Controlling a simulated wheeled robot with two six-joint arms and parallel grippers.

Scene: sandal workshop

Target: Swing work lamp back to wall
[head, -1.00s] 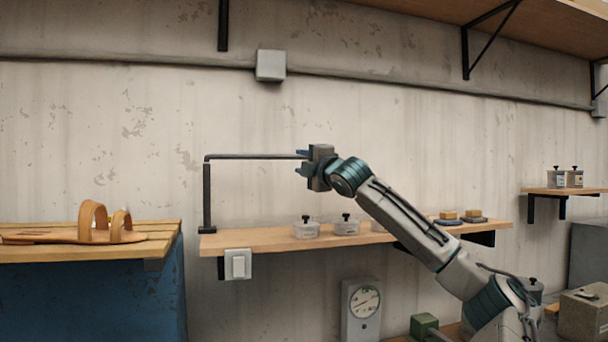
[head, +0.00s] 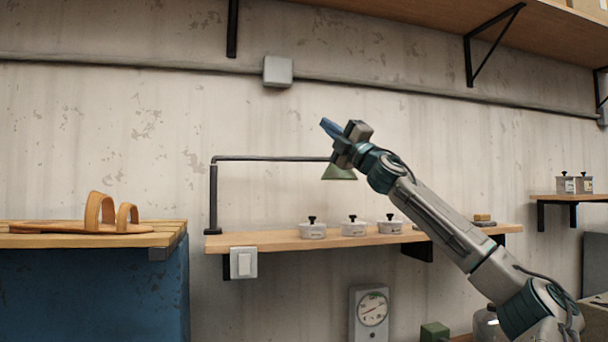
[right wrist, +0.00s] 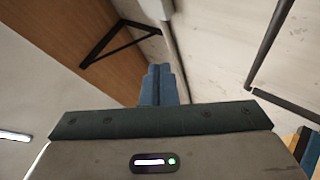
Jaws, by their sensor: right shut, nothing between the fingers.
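The work lamp (head: 270,158) has a black upright post at the left end of the wall shelf. Its thin black arm runs level to the right. A green cone shade (head: 338,173) hangs at the arm's right end, partly hidden by my right gripper. My right gripper (head: 329,127) is at the shade's upper right in the head view, its blue fingers pointing up and left. The fingers are shut and empty; they also show pressed together in the right wrist view (right wrist: 158,84). A dark bent rod, likely the lamp (right wrist: 270,45), shows at that view's right. My left gripper is out of view.
The wall shelf (head: 270,241) carries several lidded pots (head: 353,227) below my right arm. A sandal (head: 100,220) lies on the wooden bench top (head: 60,241) at left. A bracketed shelf (head: 420,18) hangs overhead at right. The wall left of the lamp is clear.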

